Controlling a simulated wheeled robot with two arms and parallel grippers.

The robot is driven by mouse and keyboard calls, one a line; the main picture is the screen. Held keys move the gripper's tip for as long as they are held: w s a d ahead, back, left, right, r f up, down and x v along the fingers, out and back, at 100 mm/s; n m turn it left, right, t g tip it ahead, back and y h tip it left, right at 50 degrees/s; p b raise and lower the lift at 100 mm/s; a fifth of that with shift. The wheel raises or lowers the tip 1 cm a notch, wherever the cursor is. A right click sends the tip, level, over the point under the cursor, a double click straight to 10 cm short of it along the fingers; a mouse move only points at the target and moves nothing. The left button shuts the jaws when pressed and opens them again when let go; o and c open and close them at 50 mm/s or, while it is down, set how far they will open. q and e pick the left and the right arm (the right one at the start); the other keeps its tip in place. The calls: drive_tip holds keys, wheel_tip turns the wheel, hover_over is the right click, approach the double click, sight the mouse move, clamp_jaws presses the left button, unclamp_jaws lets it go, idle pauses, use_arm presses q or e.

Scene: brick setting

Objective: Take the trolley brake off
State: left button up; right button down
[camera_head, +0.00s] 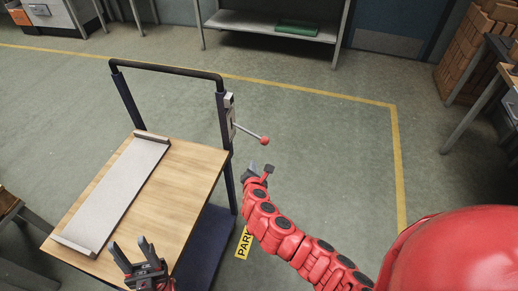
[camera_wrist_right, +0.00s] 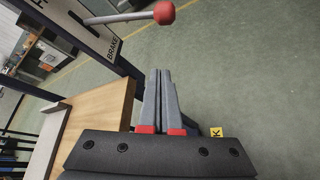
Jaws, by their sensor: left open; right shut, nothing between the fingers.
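The trolley (camera_head: 180,190) has a wooden top and a dark push handle (camera_head: 165,69). On its right handle post is a brake plate (camera_head: 230,113), whose lettering "BRAKE" shows in the right wrist view (camera_wrist_right: 113,47). A lever with a red ball knob (camera_head: 264,140) sticks out to the right from it, sloping slightly down; the knob is also at the top of the right wrist view (camera_wrist_right: 164,13). My right gripper (camera_head: 257,172) is shut and empty, just below the knob and apart from it. My left gripper (camera_head: 131,250) is open and empty over the front of the trolley top.
A pale tray (camera_head: 115,190) lies on the trolley's left half. Yellow floor lines (camera_head: 398,160) and a yellow "PARK" marking (camera_head: 244,243) are on the green floor. A shelf (camera_head: 265,22) stands behind, and brick stacks (camera_head: 468,58) at right. Floor right of the lever is clear.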

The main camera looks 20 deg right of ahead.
sight(251, 133)
drive_tip(key=shift+w, duration=0.1)
drive_tip(key=x, duration=1)
drive_tip(key=d+r+p, duration=0.1)
drive_tip(key=s+d+r+p, duration=0.1)
drive_tip(key=r, duration=0.1)
drive_tip(key=shift+d, duration=0.2)
